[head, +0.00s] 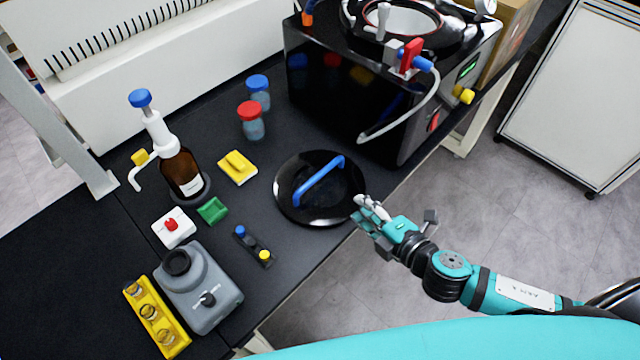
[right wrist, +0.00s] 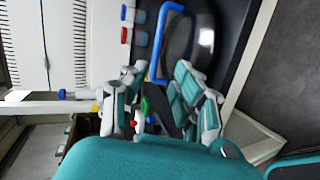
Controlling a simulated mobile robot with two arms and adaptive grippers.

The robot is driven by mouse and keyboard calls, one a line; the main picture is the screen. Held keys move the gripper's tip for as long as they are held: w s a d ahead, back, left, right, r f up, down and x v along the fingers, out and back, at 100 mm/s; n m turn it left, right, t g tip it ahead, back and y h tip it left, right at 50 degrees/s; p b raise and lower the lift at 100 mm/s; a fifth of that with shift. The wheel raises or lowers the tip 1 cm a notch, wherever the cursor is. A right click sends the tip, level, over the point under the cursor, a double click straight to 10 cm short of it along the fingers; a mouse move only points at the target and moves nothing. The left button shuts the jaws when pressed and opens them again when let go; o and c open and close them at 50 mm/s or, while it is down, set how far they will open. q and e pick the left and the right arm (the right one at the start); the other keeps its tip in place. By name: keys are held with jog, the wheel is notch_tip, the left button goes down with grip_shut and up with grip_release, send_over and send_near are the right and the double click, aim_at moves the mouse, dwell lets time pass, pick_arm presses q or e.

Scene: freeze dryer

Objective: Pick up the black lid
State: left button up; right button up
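The black lid (head: 338,208) is a round, glossy disc lying flat on the dark bench in the head view, near the bench's front edge. A blue bar handle (head: 319,180) arches across its top. My right gripper (head: 366,212) is at the lid's lower right rim, with its fingertips overlapping the rim in the picture; I cannot tell whether they touch. In the right wrist view, my right gripper (right wrist: 158,80) has its fingers spread with nothing between them. The lid (right wrist: 203,40) and its handle (right wrist: 155,50) lie just beyond the fingertips. My left gripper is not in view.
The black freeze dryer (head: 345,110) stands behind the lid, with a pale hose (head: 405,125) on its front. A yellow item (head: 238,168), red-capped bottle (head: 251,121) and small dark holder (head: 252,246) lie left of the lid. Open floor lies to the right.

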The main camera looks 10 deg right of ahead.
jog(key=p, duration=0.3)
send_near(321, 175)
jog(key=x, duration=0.5)
jog(key=shift+s+f, duration=0.1)
jog(key=shift+f, duration=0.2)
jog(key=shift+p+x, duration=0.3)
jog(key=shift+x, duration=2.65)
jog(key=shift+r, duration=0.1)
grip_shut()
jog(key=shift+r, duration=0.15)
